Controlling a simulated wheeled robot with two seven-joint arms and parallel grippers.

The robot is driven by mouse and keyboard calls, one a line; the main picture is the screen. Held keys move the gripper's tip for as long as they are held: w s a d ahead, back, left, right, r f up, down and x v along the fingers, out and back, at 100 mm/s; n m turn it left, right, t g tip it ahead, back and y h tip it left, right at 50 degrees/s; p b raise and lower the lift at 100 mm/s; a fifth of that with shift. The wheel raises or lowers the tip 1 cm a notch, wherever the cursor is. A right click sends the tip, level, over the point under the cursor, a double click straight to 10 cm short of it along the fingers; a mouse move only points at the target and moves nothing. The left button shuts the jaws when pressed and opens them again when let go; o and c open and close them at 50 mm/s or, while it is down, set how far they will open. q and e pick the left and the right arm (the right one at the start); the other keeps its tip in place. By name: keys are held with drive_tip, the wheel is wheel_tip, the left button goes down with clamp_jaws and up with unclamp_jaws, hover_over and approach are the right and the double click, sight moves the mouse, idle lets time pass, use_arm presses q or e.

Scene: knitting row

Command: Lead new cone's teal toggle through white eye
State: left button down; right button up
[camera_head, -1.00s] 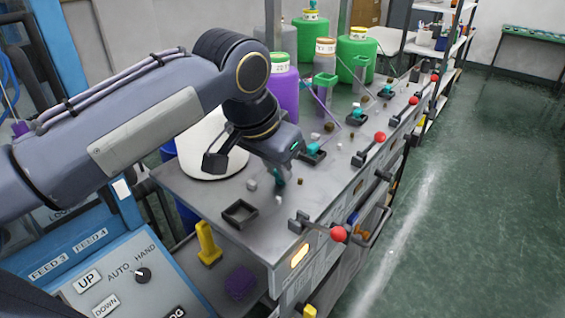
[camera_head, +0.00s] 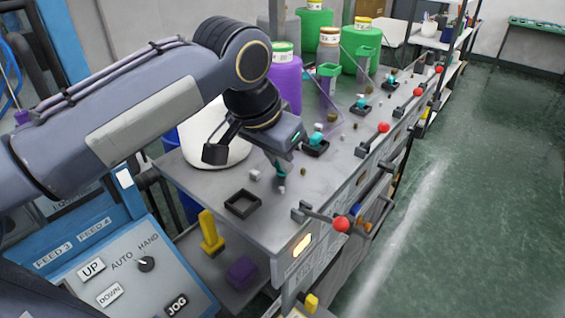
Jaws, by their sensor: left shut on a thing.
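The white cone (camera_head: 213,142) stands at the back left of the grey table (camera_head: 200,180), partly hidden behind my left arm. My left gripper (camera_head: 281,168) points down over the table to the right of the cone. I cannot tell which of these, if either, is the white eye, and no hole shows. My right gripper is not in view.
A black square tray (camera_head: 242,203) lies near the table's left end. Levers with red balls (camera_head: 341,224) line the right edge. Purple (camera_head: 284,85) and green cones stand behind. A yellow piece (camera_head: 210,232) and a purple block (camera_head: 241,270) are on the lower shelf.

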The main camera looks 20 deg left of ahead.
use_arm(q)
drive_tip(key=shift+s+a+b, duration=0.1)
drive_tip(key=shift+s+a, duration=0.25)
drive_tip(key=shift+s, duration=0.6)
drive_tip(key=shift+s+a+b, duration=0.15)
drive_tip(key=shift+s+a, duration=0.15)
drive_tip(key=shift+s, duration=0.65)
drive_tip(key=shift+s+a+b, duration=0.1)
drive_tip(key=shift+s+a, duration=0.25)
drive_tip(key=shift+s, duration=0.6)
drive_tip(key=shift+s, duration=0.1)
drive_tip(key=shift+r, duration=0.1)
